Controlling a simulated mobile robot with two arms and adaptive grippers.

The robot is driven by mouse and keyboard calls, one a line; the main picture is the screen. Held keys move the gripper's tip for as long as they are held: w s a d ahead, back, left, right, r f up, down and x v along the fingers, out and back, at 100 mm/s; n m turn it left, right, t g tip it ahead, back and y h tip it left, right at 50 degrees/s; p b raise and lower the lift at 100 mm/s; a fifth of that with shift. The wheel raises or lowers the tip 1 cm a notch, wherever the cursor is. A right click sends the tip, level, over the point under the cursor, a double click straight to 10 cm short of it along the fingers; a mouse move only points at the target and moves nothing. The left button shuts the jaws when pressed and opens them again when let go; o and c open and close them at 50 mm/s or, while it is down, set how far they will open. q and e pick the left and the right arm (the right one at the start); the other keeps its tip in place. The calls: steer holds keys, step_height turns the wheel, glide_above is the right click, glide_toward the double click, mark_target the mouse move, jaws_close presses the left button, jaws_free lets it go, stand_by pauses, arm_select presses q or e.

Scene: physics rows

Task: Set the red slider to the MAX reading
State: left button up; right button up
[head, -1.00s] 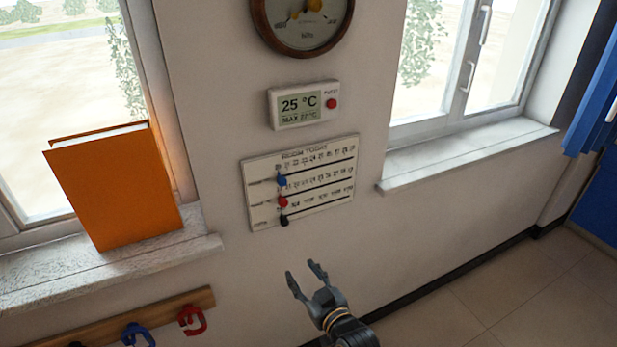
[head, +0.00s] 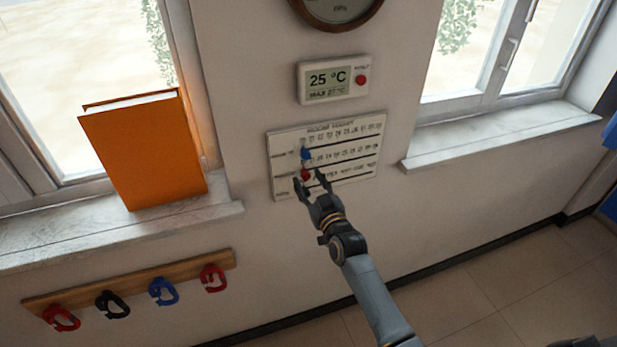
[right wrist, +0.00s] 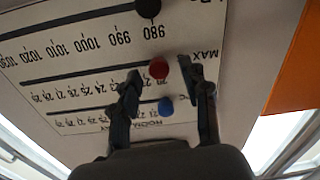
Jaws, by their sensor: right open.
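A white board (head: 350,181) on the wall carries slider rows. The red slider knob (head: 306,174) sits at the left end of its row. In the right wrist view, turned upside down, the red knob (right wrist: 159,68) is at the end of its slot beside the printed word MAX. My right gripper (head: 309,177) is open at the board, its fingers (right wrist: 159,72) on either side of the red knob; contact is unclear. The thermometer display (head: 333,80) above reads 25 °C, with a smaller MAX line that looks like 27 °C. My left gripper is out of view.
A blue knob (head: 305,153) sits just above the red one; a black knob (right wrist: 148,8) shows in the wrist view. An orange book (head: 145,150) stands on the left sill. A hook rack (head: 130,281) is lower left. Wall right of the board is clear.

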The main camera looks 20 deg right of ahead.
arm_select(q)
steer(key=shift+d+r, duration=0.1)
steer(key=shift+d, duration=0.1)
arm_select(e)
steer(key=shift+w, duration=0.6)
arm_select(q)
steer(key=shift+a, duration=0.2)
arm_select(e)
jaws_close()
